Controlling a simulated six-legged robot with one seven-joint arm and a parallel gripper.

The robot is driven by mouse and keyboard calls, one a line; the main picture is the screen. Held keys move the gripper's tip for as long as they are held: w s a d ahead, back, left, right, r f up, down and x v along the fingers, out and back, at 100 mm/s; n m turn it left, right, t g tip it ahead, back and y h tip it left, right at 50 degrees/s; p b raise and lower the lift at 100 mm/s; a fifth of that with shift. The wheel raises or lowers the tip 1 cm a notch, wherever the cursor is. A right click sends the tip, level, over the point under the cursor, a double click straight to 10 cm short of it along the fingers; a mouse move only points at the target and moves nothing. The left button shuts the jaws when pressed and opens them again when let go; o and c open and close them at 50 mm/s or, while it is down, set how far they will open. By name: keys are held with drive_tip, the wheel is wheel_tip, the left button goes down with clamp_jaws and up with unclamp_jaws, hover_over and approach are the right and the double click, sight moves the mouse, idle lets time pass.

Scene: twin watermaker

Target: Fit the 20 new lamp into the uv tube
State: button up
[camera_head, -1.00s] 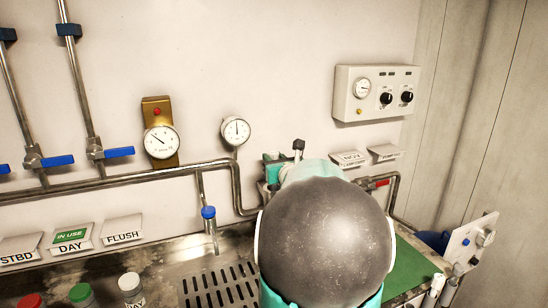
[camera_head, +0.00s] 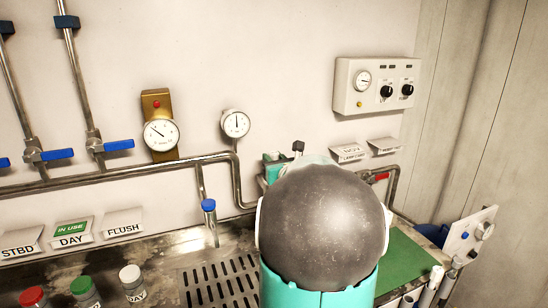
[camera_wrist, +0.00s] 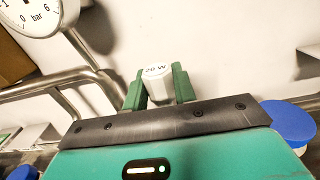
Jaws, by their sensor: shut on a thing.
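In the wrist view my gripper (camera_wrist: 160,90) has its two green fingers shut on a white cylindrical end marked "20 W", the 20 W lamp (camera_wrist: 155,82). Only this lamp's end shows; the rest is hidden behind my gripper. In the head view my own arm, with a large dark round joint, covers the middle, and the lamp and fingertips cannot be seen there. I cannot make out the uv tube in either view; the arm hides the area behind it.
Steel pipes (camera_head: 120,177) and a round gauge (camera_head: 236,124) lie along the wall close to my arm. The gauge also shows in the wrist view (camera_wrist: 32,14). A drain grate (camera_head: 215,285), several capped bottles (camera_head: 131,284) and a green mat (camera_head: 405,258) are on the counter. A blue round thing (camera_wrist: 290,122) is right of my gripper.

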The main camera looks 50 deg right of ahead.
drive_tip(key=shift+f, duration=2)
drive_tip(key=o, duration=0.9)
drive_tip(key=v, duration=1.4)
